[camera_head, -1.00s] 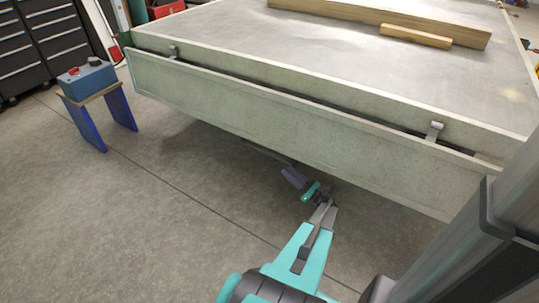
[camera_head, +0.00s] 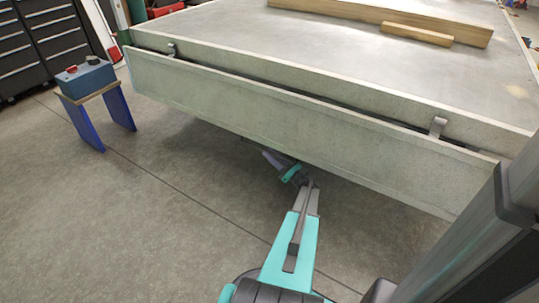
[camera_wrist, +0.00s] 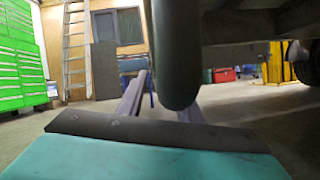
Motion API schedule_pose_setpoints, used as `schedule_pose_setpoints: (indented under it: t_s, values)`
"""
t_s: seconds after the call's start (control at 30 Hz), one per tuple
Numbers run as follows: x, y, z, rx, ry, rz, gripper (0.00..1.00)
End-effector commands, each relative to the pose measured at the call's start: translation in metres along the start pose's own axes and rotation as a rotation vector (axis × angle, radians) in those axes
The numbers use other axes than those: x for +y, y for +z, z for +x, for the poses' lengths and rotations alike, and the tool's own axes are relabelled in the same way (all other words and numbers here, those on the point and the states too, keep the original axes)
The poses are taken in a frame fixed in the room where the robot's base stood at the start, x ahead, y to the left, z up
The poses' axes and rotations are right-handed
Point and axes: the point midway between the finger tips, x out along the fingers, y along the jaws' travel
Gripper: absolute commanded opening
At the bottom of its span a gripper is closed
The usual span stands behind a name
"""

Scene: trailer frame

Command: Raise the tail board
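The tail board (camera_head: 270,120) is a long pale grey-green panel hanging down along the near end of the trailer. A dark gap shows between its top edge and the trailer bed (camera_head: 225,40). My gripper (camera_head: 270,158) is low at the board's lower edge, with the fingertips partly hidden under it. In the wrist view my two fingers (camera_wrist: 162,100) stand apart, with the board's dark rounded lower edge (camera_wrist: 178,70) coming down between them. I cannot tell whether either finger touches it.
Hooked metal catches (camera_head: 438,126) show along the board's top. A blue control box (camera_head: 85,77) with a red knob sits on a small blue-legged stand (camera_head: 120,110) at left. Timber beams (camera_head: 385,20) lie on the bed. The floor (camera_head: 130,210) in front is clear.

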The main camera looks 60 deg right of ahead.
Motion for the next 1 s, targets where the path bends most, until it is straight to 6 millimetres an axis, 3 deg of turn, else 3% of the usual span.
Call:
schedule_pose_setpoints:
  t_s: [0.2, 0.5, 0.7, 1.0]
  values:
    - [-0.0003, 0.0002, 0.0133, -0.001, -0.001, 0.000, 0.33]
    - [-0.0001, 0.0005, 0.0146, 0.000, -0.001, 0.000, 0.33]
    - [-0.0002, 0.0004, 0.0144, 0.000, -0.001, 0.000, 0.01]
    - [0.0006, 0.0004, 0.0142, 0.000, -0.002, 0.002, 0.00]
